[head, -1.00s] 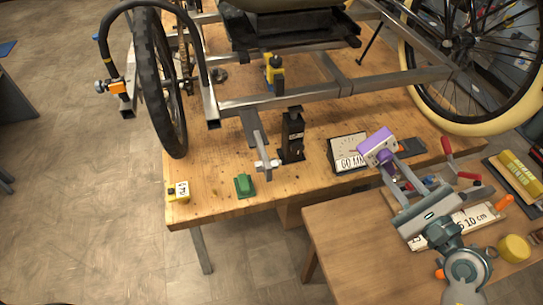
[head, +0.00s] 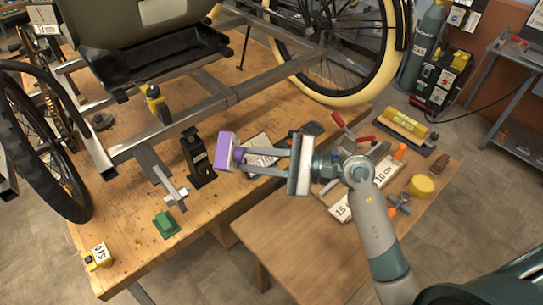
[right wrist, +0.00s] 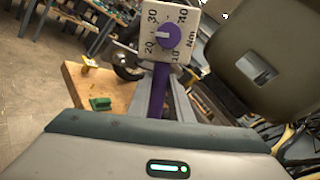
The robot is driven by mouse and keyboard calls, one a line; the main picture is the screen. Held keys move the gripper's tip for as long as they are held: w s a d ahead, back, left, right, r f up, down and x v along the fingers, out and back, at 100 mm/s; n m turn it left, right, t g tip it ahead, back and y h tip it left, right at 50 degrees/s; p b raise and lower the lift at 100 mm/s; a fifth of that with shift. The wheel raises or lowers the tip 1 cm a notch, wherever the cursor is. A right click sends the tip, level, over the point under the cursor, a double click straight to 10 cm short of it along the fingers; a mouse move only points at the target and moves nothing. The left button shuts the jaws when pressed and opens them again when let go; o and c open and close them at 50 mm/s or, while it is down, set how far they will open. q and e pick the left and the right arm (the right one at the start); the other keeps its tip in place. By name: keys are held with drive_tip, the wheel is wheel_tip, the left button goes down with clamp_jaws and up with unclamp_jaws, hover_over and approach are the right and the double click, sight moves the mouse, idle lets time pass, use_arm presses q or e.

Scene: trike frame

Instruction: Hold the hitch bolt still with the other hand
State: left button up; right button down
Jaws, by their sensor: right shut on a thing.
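My right gripper (head: 243,161) is shut on a purple torque tool (head: 224,152) with a pale head. In the right wrist view the tool's dial (right wrist: 166,33) is marked in Nm, and its purple shank (right wrist: 158,92) runs down between the fingers. In the head view the tool is just right of a black upright stand (head: 196,158). A grey hitch bar (head: 157,172) reaches from the trike frame to the table's front, with a pale metal bolt-like piece (head: 176,196) at its end. The tool appears apart from it. My left gripper is not in view.
A green block (head: 166,224) and a yellow tagged block (head: 98,256) sit near the workbench's front edge. A yellow clamp (head: 157,103) stands by the frame tube. The lower side table (head: 290,235) holds a ruler board, a yellow roll (head: 422,186) and hand tools.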

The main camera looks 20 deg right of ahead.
sight(219, 164)
drive_tip(key=a+r+n+g, duration=0.1)
drive_tip(key=g, duration=0.1)
drive_tip(key=s+a+r+n+g+y, duration=0.1)
drive_tip(key=n+g, duration=0.1)
drive_tip(key=g, duration=0.1)
drive_tip(key=a+r+n+g+y, duration=0.1)
drive_tip(key=n+g, duration=0.1)
drive_tip(key=shift+s+r+g, duration=0.3)
drive_tip(key=shift+s, duration=0.05)
drive_tip(key=s+r+n+g, duration=0.1)
drive_tip(key=g, duration=0.1)
drive_tip(key=r+n+g, duration=0.1)
drive_tip(key=n+g, duration=0.1)
drive_tip(key=s+d+r+n+g, duration=0.1)
drive_tip(key=r+g, duration=0.1)
drive_tip(key=shift+s+g+h, duration=0.3)
drive_tip(key=shift+h, duration=0.1)
drive_tip(key=shift+s+d+r+n+g, duration=0.4)
drive_tip(key=shift+n+g, duration=0.2)
drive_tip(key=shift+g, duration=0.2)
drive_tip(key=shift+w, duration=0.1)
drive_tip(key=shift+a, duration=0.1)
drive_tip(key=shift+x, duration=2.55)
drive_tip(key=shift+f+x, duration=0.2)
drive_tip(key=shift+x, duration=0.9)
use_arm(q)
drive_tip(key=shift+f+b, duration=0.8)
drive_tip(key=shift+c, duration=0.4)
